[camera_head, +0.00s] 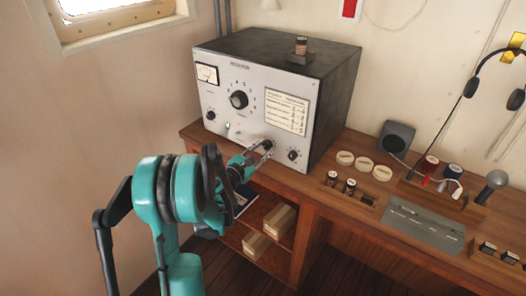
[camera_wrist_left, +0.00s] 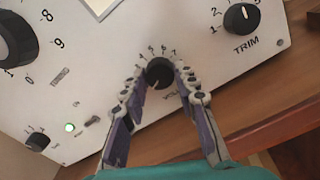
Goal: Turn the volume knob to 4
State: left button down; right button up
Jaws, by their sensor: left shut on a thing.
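The volume knob (camera_wrist_left: 159,73) is a small black knob low on the front of the grey receiver (camera_head: 225,80). In the left wrist view, numbers including 4, 5, 6 and 7 arc over its top, and its label below is mostly hidden by a finger. A pale mark seems to show on its lower part; I cannot read the exact setting. My left gripper (camera_wrist_left: 160,68) is shut on the knob, one finger on each side. In the head view the left gripper (camera_head: 261,147) reaches the panel and largely covers the knob.
The trim knob (camera_wrist_left: 241,18) is close to the right, and a large dial (camera_head: 239,99) is up left. A lit green lamp (camera_wrist_left: 70,127) and a small knob (camera_head: 211,115) are left. The wooden desk (camera_head: 325,205) holds discs, a speaker and a microphone.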

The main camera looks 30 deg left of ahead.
pick_arm(q)
jog(key=m+b, duration=0.1)
jog(key=m, duration=0.3)
jog(key=shift+m, duration=0.3)
jog(key=m+b, duration=0.1)
jog(key=m, duration=0.3)
jog(key=shift+m, duration=0.3)
jog(key=m, duration=0.5)
jog(key=shift+b, duration=0.35)
jog(key=m, duration=0.4)
jog(key=shift+m, duration=0.6)
jog(key=c, duration=1.1)
grip_release()
jog(key=shift+c, duration=0.2)
